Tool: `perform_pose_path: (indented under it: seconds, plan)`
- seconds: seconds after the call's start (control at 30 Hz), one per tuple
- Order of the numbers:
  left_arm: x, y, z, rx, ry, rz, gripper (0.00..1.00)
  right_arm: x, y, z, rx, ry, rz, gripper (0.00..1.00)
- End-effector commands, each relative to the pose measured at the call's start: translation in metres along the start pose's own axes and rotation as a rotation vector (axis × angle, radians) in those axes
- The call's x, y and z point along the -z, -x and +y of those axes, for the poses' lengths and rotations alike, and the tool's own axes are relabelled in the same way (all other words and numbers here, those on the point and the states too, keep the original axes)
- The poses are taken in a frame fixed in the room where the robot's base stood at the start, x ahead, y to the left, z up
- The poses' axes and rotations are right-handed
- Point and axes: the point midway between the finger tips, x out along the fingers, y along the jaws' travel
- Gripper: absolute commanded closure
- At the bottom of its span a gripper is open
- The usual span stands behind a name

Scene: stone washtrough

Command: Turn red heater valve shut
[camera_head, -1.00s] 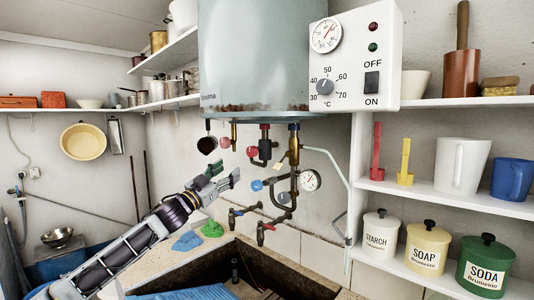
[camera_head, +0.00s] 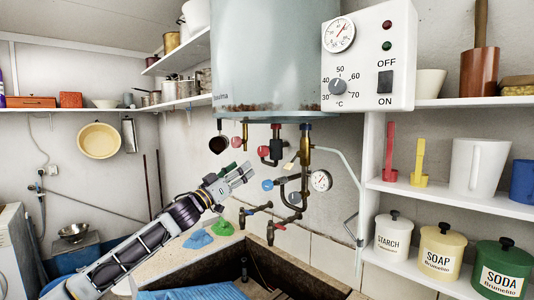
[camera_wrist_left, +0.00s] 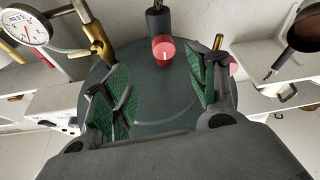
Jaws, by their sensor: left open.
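Under the grey heater tank (camera_head: 265,60) hang two red round knobs. One red knob (camera_head: 264,151) is on a dark valve body, and another red knob (camera_head: 237,141) is on a brass pipe to its left. My left gripper (camera_head: 240,177) is open and empty, below and left of these knobs in the head view. In the left wrist view, the red knob with a white mark (camera_wrist_left: 163,51) shows between the open green-padded fingers, beyond their tips. The other red knob (camera_wrist_left: 233,65) is partly hidden behind the right finger. My right gripper is not in view.
Blue-handled valve (camera_head: 267,185), bent pipes and a pressure gauge (camera_head: 320,180) are close to the right. A brown-black round cup-like thing (camera_head: 218,145) hangs at the left. The stone trough (camera_head: 205,268) lies below, with blue and green cloths on its rim.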

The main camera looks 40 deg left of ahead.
Motion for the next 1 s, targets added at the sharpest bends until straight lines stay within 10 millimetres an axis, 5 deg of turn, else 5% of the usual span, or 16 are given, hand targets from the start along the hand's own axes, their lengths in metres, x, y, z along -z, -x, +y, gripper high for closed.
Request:
perform_pose_path:
  seconds: [1.0]
  plan:
    - [-0.002, -0.045, 0.002, 0.000, -0.002, -0.001, 0.42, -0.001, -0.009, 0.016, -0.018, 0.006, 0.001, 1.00]
